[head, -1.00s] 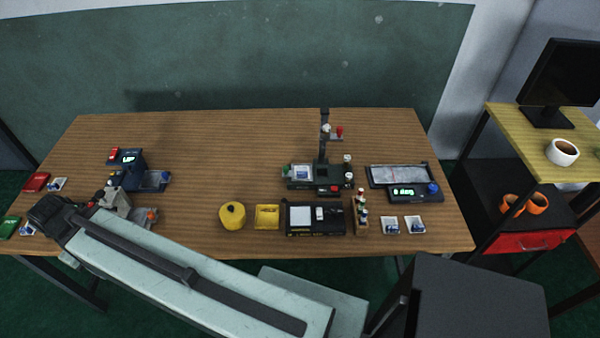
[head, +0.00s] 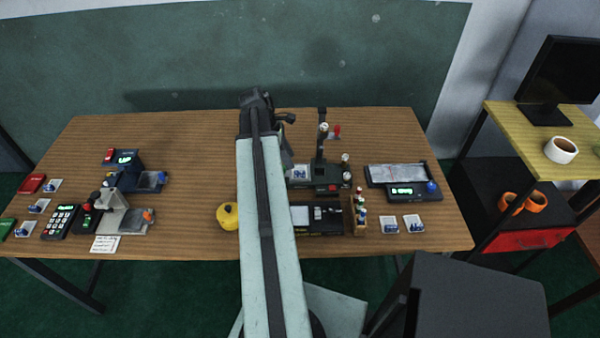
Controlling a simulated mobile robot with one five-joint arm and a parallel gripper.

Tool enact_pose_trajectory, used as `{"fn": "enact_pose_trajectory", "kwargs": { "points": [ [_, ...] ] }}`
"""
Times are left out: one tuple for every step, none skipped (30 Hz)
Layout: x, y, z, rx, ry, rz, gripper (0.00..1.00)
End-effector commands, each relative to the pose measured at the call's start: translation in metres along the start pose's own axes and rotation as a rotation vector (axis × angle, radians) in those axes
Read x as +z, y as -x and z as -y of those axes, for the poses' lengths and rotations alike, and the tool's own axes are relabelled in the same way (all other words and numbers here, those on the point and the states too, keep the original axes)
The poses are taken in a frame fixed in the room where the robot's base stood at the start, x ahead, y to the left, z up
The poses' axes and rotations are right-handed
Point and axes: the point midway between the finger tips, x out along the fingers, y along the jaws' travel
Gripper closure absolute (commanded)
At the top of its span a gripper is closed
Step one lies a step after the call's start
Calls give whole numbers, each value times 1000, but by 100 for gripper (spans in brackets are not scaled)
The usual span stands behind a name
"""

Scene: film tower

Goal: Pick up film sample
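Several small white-and-blue pieces that could be film samples lie on the table. One white piece (head: 300,171) is on the base of a dark tower device (head: 322,150), partly hidden by my arm. Two flat pieces, one (head: 388,224) beside another (head: 413,222), lie at the right front. More, such as one piece (head: 39,206), lie at the far left. I cannot tell which is the film sample. My gripper (head: 290,118) is above the back of the table, left of the tower's post. Its fingers are too small to read.
A scale (head: 405,194) stands right of the tower. A black device (head: 330,229), a bottle rack (head: 360,228) and a yellow pot (head: 228,217) are in front. Blue and grey devices (head: 135,222) and a keypad (head: 60,222) stand left. The table's middle left is clear.

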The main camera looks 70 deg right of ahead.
Motion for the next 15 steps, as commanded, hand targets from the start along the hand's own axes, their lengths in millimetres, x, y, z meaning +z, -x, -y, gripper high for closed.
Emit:
{"fn": "enact_pose_trajectory", "kwargs": {
  "points": [
    [-2, -11, 0, 0, -1, 0, 60],
    [-2, -15, 0, 0, -1, 0, 60],
    [-2, -21, 0, 0, -2, 0, 60],
    [-2, -24, 0, 0, -2, 0, 60],
    [-2, -26, 0, 0, -2, -1, 60],
    [-1, -26, 0, 0, -2, -1, 60],
    [0, -25, 0, 0, -1, -1, 60],
    [0, -24, 0, 0, -2, -1, 60],
    [0, -26, 0, 0, -2, -1, 60],
    [0, -30, 0, 0, -2, -1, 60],
    [0, -34, 0, 0, -3, -1, 60],
    [0, -40, 1, 0, -3, -1, 60],
    [1, -46, 1, -1, -4, -1, 60],
    [2, -52, 1, -1, -4, -1, 60],
    [3, -61, 2, -1, -4, -1, 60]
  ]
}}
